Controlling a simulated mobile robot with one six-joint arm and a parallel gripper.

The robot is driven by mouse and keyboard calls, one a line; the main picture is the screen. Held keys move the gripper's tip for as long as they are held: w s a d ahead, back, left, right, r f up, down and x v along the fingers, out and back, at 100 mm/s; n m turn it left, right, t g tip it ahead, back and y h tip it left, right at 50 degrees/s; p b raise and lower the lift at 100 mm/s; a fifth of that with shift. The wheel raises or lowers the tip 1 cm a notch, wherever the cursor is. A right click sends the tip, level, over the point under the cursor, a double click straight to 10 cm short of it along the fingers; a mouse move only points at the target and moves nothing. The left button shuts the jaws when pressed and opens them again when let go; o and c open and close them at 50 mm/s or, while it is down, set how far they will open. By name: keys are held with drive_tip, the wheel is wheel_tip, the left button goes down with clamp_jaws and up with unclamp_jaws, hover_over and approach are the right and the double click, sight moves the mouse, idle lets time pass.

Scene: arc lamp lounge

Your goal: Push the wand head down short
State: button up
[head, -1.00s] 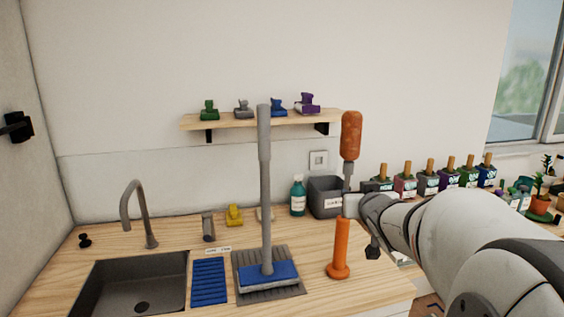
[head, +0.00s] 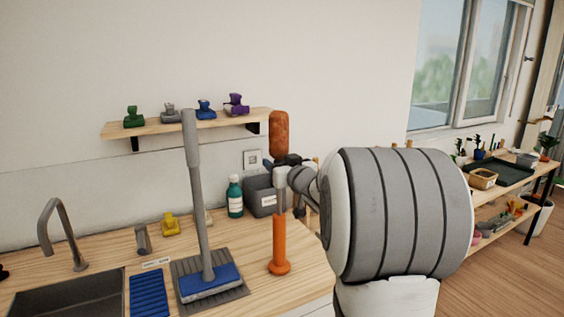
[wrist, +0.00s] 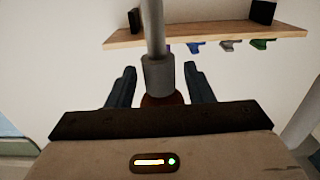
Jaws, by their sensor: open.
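The wand stands upright near the counter's right end in the head view. It has a rust-brown head (head: 279,133), a thin grey shaft (head: 281,200) and an orange handle with a round foot (head: 279,245). My gripper (head: 285,161) is at the lower end of the head, coming from the right. In the wrist view, which looks upside down, my open gripper (wrist: 162,78) has one finger on each side of the grey collar (wrist: 158,74), with gaps showing. The wand head (wrist: 160,98) is mostly hidden behind my gripper body.
A grey mop (head: 194,165) stands on a mat left of the wand. A grey bin (head: 262,196) and a teal bottle (head: 235,198) are behind. A wall shelf (head: 170,127) holds several small coloured items. The sink (head: 60,298) is at far left.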

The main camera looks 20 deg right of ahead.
clamp_jaws()
idle(0.6)
